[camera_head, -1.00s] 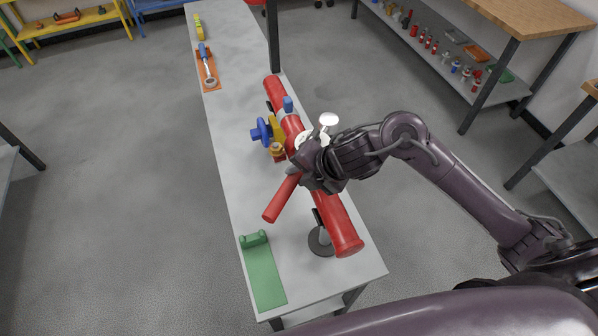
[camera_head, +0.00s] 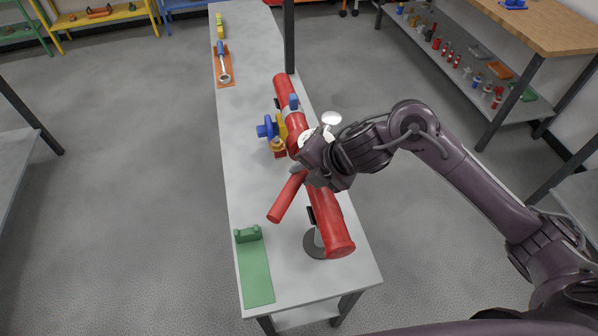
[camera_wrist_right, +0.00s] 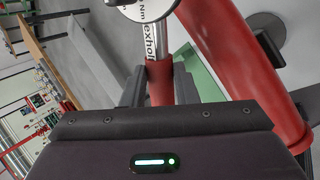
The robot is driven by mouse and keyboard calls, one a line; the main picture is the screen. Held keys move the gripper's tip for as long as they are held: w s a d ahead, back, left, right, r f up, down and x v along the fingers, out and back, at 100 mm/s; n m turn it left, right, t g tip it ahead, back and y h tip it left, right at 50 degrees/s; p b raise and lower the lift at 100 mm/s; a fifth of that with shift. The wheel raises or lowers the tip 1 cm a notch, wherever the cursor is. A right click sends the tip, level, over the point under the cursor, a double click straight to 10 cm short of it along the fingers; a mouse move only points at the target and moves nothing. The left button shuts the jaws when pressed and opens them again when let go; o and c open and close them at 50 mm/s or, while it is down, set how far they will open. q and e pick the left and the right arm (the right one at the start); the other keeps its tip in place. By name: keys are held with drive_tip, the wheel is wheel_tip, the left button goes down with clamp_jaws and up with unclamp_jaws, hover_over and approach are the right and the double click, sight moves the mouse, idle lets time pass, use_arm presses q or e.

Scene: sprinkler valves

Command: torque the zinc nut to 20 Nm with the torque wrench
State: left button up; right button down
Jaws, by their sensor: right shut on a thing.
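My right gripper (camera_head: 318,166) is shut on the red handle of the torque wrench (camera_head: 287,198), beside the big red pipe (camera_head: 328,215). The handle's free end sticks out to the lower left, over the table. In the right wrist view, the wrench's chrome shaft (camera_wrist_right: 158,40) with lettering and a round head marked Nm rise above the red grip between the fingers. The zinc nut cannot be made out; the gripper and wrench cover that part of the pipe. My left gripper is not in view.
A blue and yellow valve (camera_head: 275,130) sits on the pipe's left side. A white-faced gauge (camera_head: 331,118) stands beyond my gripper. A green mat with a cradle (camera_head: 256,275) lies near the front, and an orange mat with a wrench (camera_head: 223,68) farther back.

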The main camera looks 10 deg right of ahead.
drive_tip(key=shift+s+d+n+g+y+b, duration=0.2)
drive_tip(key=shift+s+d+n, duration=0.1)
drive_tip(key=shift+d, duration=0.3)
drive_tip(key=shift+s+d+n+g+y+b, duration=0.1)
drive_tip(key=shift+s+d+n+g+b, duration=0.15)
drive_tip(key=shift+d, duration=0.3)
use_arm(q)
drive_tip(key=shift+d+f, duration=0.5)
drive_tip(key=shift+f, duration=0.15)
use_arm(e)
drive_tip(key=shift+s+d+r+n, duration=0.1)
drive_tip(key=shift+s+d+n, duration=0.15)
drive_tip(key=shift+d+n, duration=0.2)
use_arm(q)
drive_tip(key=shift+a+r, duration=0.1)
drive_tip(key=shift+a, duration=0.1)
use_arm(e)
drive_tip(key=shift+a, duration=0.25)
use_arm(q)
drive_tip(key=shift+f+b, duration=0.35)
use_arm(e)
drive_tip(key=shift+s+d+n+g, duration=0.25)
drive_tip(key=shift+d+n, duration=0.05)
drive_tip(key=shift+d, duration=0.4)
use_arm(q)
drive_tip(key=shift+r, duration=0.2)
use_arm(e)
drive_tip(key=shift+r, duration=0.15)
